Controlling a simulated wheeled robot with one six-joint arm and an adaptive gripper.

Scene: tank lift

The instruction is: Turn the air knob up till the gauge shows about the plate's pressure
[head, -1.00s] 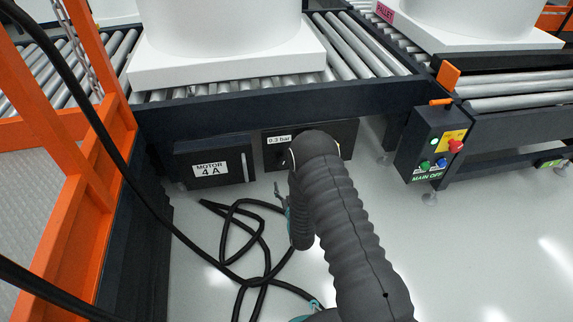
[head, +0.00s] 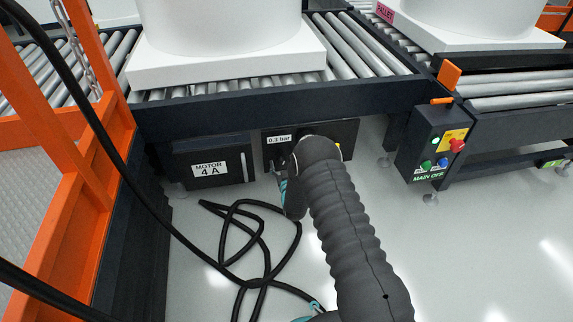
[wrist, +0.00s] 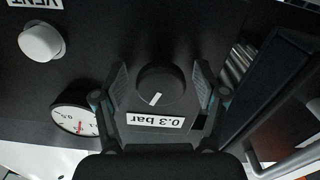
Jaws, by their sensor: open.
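The black air knob (wrist: 161,84) with a white pointer mark is in the middle of the wrist view, on a dark panel. The mark points down toward the white plate (wrist: 155,120), which reads 0.3 bar upside down. The plate also shows in the head view (head: 279,139). The round white gauge (wrist: 76,120) with a red needle is at the left, partly cut off by my finger; its exact reading is too small to tell. My gripper (wrist: 160,78) is open, with one finger on each side of the knob. Contact with it is not visible.
A white VENT button (wrist: 42,41) is on the same panel. The MOTOR 4 A box (head: 210,170) stands left of the panel, under the roller conveyor. A control box with a red button (head: 456,145) is to the right. Black hose (head: 245,230) lies looped on the floor.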

